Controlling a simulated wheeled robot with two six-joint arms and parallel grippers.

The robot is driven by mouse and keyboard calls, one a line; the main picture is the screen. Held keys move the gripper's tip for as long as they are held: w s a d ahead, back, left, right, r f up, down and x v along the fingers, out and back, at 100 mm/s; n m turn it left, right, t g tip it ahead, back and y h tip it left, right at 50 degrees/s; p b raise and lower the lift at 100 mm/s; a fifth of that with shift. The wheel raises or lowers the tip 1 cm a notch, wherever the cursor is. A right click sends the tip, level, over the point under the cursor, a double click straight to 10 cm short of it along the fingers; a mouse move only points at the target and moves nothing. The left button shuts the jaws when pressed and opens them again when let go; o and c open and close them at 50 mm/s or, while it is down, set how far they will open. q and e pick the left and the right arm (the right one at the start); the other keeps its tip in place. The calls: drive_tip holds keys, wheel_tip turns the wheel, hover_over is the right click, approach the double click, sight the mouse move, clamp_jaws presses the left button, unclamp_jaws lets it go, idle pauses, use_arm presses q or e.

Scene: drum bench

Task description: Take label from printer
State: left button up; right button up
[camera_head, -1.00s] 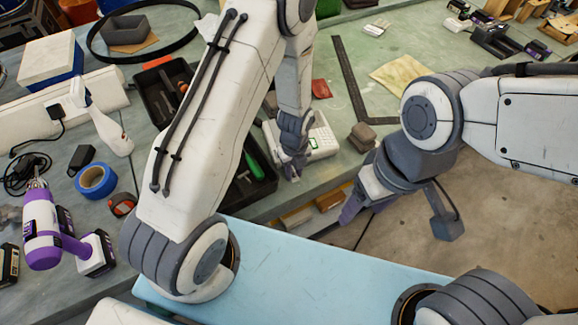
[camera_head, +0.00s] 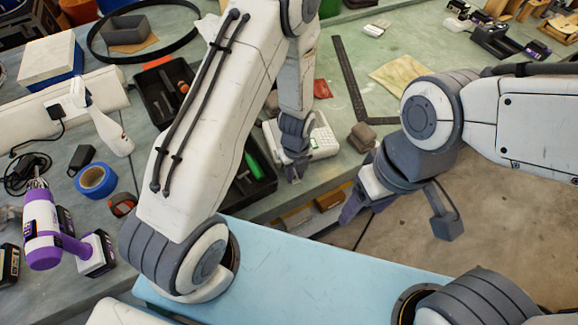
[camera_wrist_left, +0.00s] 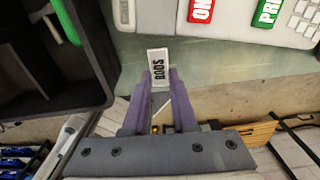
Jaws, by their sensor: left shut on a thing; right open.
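The label printer (camera_head: 322,139) is a white device with keys on the green bench. Its red and green buttons show at the top of the left wrist view, where its white body (camera_wrist_left: 210,28) sits. A small white label (camera_wrist_left: 158,57) with black print is between the purple fingertips of my left gripper (camera_wrist_left: 163,75), which is shut on it. The label appears apart from the printer's front edge. In the head view my left gripper (camera_head: 295,172) is just in front of the printer, and the label is hard to make out. My right gripper (camera_head: 348,212) is open and empty, beyond the bench's front edge.
A black tray (camera_head: 262,182) with a green-handled tool is left of the printer. A brown block (camera_head: 362,137) and a dark metal square (camera_head: 350,80) lie right of it. A purple drill (camera_head: 45,235) and blue tape (camera_head: 96,180) are at the left.

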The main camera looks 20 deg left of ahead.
use_arm(q)
drive_tip(key=shift+r+p, duration=0.8)
drive_tip(key=shift+r, duration=0.25)
drive_tip(key=shift+r+p, duration=2.05)
drive_tip(key=shift+r, duration=0.45)
